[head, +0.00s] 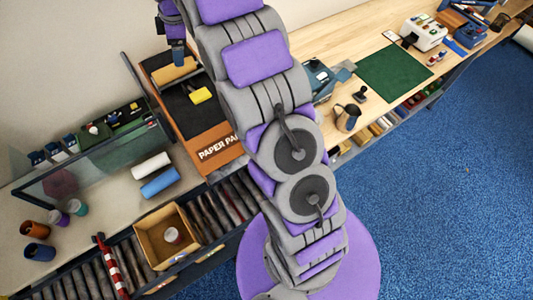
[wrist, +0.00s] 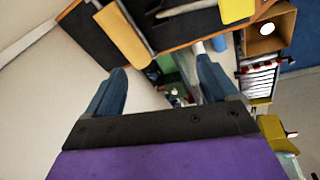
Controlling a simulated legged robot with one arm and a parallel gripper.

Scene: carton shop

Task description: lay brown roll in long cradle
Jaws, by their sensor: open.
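A tan-brown roll (head: 175,71) lies across the dark bed of the brown board marked "PAPER PA…" (head: 222,146). The roll also shows in the wrist view (wrist: 122,34), beyond the left fingertip. My gripper (head: 178,57) is just above the roll in the head view, and I cannot tell whether they touch. In the wrist view my gripper (wrist: 161,70) has its blue fingers wide apart with nothing held between them. I cannot make out a separate long cradle; the dark bed (head: 190,116) around the roll may be part of it.
A yellow block (head: 201,95) lies on the dark bed. A white roll (head: 151,166) and a blue roll (head: 160,183) lie below the board. An open carton (head: 167,236) stands on the roller conveyor (head: 207,212). A glass-like panel (head: 95,160) stands at left. The green mat (head: 394,70) is clear.

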